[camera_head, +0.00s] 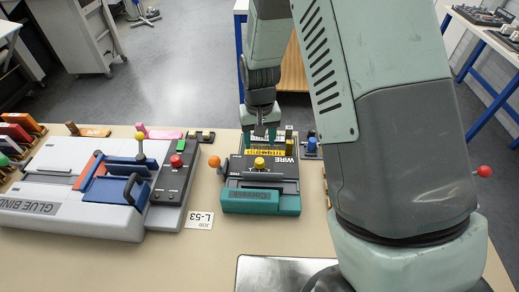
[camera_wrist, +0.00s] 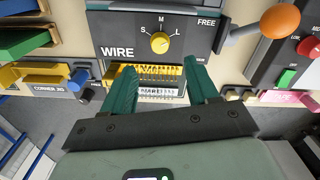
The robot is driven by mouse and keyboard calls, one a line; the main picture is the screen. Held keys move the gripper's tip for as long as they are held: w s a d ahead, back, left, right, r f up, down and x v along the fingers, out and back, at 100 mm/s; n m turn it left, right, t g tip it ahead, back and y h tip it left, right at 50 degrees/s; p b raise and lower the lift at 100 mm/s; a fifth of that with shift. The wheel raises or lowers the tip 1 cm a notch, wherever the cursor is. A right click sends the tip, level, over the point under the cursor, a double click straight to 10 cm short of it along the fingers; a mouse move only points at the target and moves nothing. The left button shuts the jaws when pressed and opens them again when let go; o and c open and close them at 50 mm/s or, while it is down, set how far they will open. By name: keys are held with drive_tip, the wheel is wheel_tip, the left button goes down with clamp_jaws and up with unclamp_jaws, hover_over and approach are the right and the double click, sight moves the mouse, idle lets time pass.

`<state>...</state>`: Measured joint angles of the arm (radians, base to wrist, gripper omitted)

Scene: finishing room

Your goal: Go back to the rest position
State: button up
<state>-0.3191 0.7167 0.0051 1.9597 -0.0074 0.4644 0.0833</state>
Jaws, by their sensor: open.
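My gripper (camera_head: 259,133) points down over the back of the wire machine (camera_head: 262,201), which is dark grey and teal with a yellow knob. In the wrist view my gripper (camera_wrist: 163,79) has its two teal fingers apart, with nothing held between them. Beyond the fingertips are the machine's slot with yellow and white combs (camera_wrist: 158,84) and its black WIRE panel (camera_wrist: 125,38). The yellow knob (camera_wrist: 160,42) is just past the fingers. I cannot tell whether the fingertips touch the machine.
A grey-white glue binder (camera_head: 75,195) with a blue clamp stands left on the bench. An orange ball lever (camera_head: 214,161) sticks out beside the wire machine. A job card (camera_head: 199,220) and a metal plate (camera_head: 280,272) lie in front. Coloured blocks (camera_head: 17,130) stand far left.

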sight(260, 161)
wheel_tip(260, 161, up, 2)
drive_tip(key=shift+r, duration=0.2)
wheel_tip(260, 161, down, 11)
drive_tip(key=shift+r, duration=0.1)
idle(0.7)
